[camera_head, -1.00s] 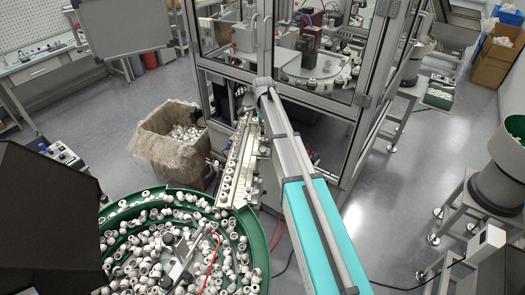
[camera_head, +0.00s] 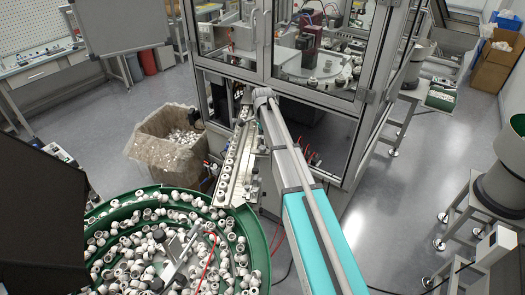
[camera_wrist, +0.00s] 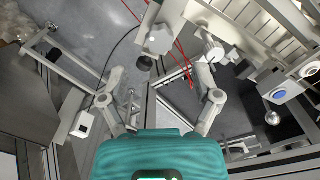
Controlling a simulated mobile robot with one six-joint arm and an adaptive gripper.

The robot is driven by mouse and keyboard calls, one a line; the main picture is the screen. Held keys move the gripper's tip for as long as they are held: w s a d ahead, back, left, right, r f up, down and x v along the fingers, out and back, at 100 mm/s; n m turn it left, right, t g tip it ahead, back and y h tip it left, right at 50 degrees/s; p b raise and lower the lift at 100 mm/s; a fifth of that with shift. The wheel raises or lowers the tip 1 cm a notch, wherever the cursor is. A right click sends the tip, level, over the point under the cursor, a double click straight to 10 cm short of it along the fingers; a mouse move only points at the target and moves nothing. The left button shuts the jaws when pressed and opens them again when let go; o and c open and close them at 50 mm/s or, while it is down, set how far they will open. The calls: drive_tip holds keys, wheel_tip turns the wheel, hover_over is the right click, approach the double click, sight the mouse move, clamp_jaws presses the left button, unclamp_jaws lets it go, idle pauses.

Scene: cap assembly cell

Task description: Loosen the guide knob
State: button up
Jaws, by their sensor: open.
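In the wrist view, my gripper (camera_wrist: 160,74) is open, with its two grey fingers spread apart above the teal palm. A pale, faceted knob (camera_wrist: 158,39) stands ahead of the fingers, near the top centre, with a dark round part just below it. It looks like the guide knob, but I cannot be sure. Nothing is between the fingertips, and they look apart from the knob. In the head view, the guide track (camera_head: 233,165) runs from the bowl to the machine. My arm lies just right of it; the gripper and knob cannot be made out there.
A green feeder bowl (camera_head: 259,238) full of white caps is at lower left. A lined bin (camera_head: 160,150) stands left of the track. The glazed machine frame (camera_head: 300,88) rises behind. Red wires (camera_wrist: 180,55) and a blue button (camera_wrist: 280,94) show in the wrist view.

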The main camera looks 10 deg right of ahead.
sight(263, 147)
drive_tip(key=shift+f+b, duration=2.4)
drive_tip(key=shift+f, duration=0.25)
clamp_jaws()
drive_tip(key=shift+n, duration=0.8)
